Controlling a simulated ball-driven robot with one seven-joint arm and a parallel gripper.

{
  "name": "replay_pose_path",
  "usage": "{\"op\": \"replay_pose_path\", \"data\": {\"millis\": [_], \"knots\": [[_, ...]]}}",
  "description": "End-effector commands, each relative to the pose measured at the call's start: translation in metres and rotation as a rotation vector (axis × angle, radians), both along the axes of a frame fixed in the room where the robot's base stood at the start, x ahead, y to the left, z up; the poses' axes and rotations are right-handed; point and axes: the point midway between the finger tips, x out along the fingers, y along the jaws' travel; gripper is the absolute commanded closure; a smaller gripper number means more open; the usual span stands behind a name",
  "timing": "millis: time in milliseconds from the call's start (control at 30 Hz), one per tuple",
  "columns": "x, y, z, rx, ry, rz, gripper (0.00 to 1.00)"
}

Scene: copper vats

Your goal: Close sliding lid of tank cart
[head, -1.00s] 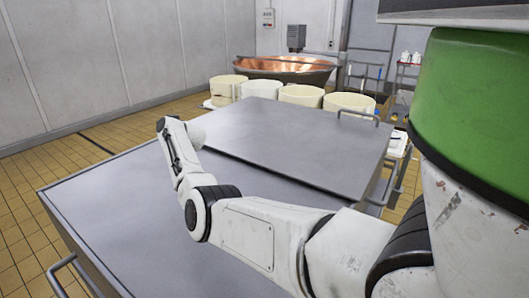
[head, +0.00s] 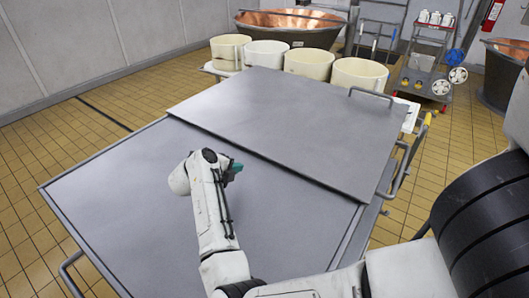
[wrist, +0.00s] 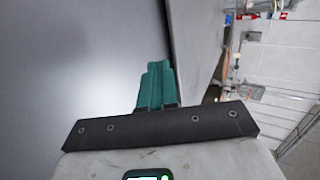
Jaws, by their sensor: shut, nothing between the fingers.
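The tank cart (head: 100,205) is a wide grey metal box with a flat top, filling the middle of the head view. Its sliding lid (head: 265,115) is a flat grey plate lying over the far part of the top, with a bar handle (head: 371,96) at its far right corner. No opening into the tank is visible. My gripper (head: 234,170) has green fingers and is shut and empty. It is over the bare near panel, close to the lid's near edge; contact is unclear. In the wrist view the green fingers (wrist: 155,86) are together beside a grey surface.
Several cream round moulds (head: 306,63) stand behind the cart, with a copper vat (head: 290,28) beyond. A trolley with bottles (head: 428,55) stands at the back right. Tiled floor (head: 50,150) is free left of the cart. A side rail (head: 403,165) sticks out at the right.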

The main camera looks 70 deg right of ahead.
Motion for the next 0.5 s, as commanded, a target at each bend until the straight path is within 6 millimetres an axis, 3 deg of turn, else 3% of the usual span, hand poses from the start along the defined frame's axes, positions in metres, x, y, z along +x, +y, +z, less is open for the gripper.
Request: {"op": "replay_pose_path", "data": {"millis": [167,500], "knots": [[-0.006,-0.018,-0.010,0.002,0.001,-0.005,1.00],[-0.019,-0.074,-0.044,0.001,0.001,-0.005,1.00]]}}
